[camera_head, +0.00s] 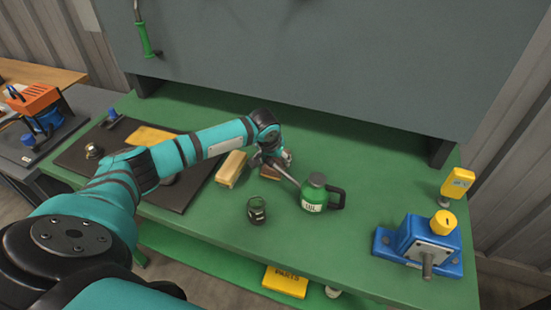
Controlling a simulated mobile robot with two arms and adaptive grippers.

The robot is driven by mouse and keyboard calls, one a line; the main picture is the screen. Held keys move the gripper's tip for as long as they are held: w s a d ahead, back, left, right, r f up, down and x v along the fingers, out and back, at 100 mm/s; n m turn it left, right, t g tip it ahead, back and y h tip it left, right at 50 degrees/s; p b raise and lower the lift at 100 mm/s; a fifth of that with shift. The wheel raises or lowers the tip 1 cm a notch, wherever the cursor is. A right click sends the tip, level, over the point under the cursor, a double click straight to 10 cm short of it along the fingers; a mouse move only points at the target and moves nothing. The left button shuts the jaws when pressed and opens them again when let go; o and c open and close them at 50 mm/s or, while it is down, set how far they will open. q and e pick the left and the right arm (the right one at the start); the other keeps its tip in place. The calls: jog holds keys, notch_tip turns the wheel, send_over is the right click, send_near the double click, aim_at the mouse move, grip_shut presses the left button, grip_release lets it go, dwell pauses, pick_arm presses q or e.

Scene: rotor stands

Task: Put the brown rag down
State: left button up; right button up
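My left arm reaches in from the left, and its gripper (279,160) is low over the green workbench (385,182), behind the green oil can (314,193). A small brown patch, which looks like the brown rag (268,173), shows just below and in front of the gripper, at or close to the bench top. The gripper and the can's spout partly cover this area. I cannot tell whether the fingers are shut on the rag or apart from it. My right gripper is not in view.
A tan block (231,169) lies left of the gripper, and a small dark glass jar (257,210) stands in front. A dark mat (88,146) covers the bench's left part. A blue vise-like device (416,240) and a yellow gauge (457,183) stand right. Bench between can and device is clear.

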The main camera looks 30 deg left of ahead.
pick_arm(q)
jog(key=shift+f, duration=0.1)
jog(key=o, duration=1)
jog(key=b+v, duration=0.1)
jog(key=v, duration=1.1)
jog(key=shift+r, duration=0.2)
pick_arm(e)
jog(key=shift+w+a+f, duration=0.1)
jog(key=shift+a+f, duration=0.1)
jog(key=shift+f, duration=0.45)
pick_arm(q)
jog(key=shift+f, duration=0.1)
